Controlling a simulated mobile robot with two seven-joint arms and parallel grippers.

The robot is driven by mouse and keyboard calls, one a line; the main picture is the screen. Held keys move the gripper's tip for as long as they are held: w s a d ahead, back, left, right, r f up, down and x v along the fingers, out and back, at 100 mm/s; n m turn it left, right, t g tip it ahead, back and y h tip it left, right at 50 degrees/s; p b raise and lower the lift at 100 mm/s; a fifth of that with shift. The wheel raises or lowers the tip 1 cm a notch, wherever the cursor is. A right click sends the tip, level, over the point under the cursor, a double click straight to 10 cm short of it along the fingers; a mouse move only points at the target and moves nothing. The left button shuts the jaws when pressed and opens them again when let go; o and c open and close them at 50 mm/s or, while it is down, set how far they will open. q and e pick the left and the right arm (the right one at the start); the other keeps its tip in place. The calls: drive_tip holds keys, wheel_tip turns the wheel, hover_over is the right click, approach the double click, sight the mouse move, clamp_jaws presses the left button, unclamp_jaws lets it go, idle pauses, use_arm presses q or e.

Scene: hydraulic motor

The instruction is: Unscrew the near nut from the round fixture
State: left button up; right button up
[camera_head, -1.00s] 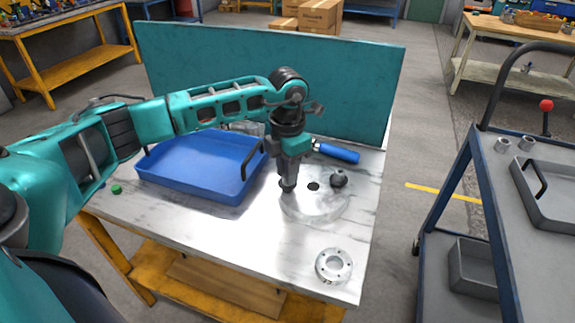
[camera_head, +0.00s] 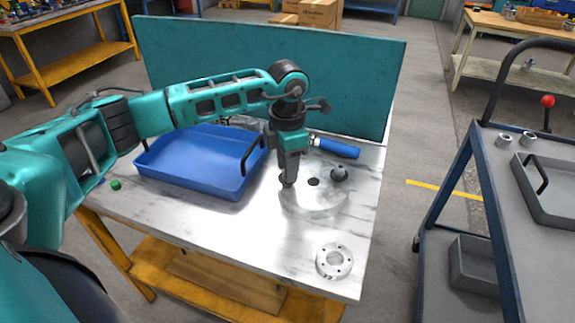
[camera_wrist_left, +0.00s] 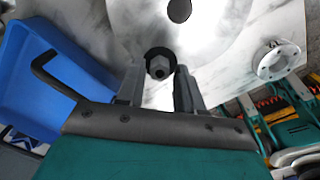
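The round fixture (camera_head: 318,208) is a pale disc on the marble-topped table, with a dark central hole. A dark nut or knob (camera_head: 339,174) stands on its right side. My left gripper (camera_head: 288,182) points down over the fixture's left side. In the left wrist view, a grey hex nut (camera_wrist_left: 159,67) on a dark round base shows between the two fingertips of my left gripper (camera_wrist_left: 158,76). The fingers stand apart, with visible gaps to the nut on both sides. In the head view the fingers largely hide this nut. My right gripper is not in view.
A blue tray (camera_head: 190,178) with dark handles lies left of the fixture. A blue-handled tool (camera_head: 336,148) lies behind it. A metal flange ring (camera_head: 334,261) lies at the front right. A teal panel (camera_head: 270,75) closes the table's back. The front middle of the table is clear.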

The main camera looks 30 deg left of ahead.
use_arm(q)
drive_tip(key=m+b, duration=0.1)
drive_tip(key=m, duration=0.4)
drive_tip(key=shift+f, duration=0.1)
drive_tip(key=shift+m, duration=1.3)
clamp_jaws()
drive_tip(key=n, duration=0.3)
drive_tip(key=shift+r, duration=0.2)
drive_tip(key=shift+f, duration=0.1)
drive_tip(key=shift+r+p, duration=1.6)
drive_tip(key=shift+r, duration=0.5)
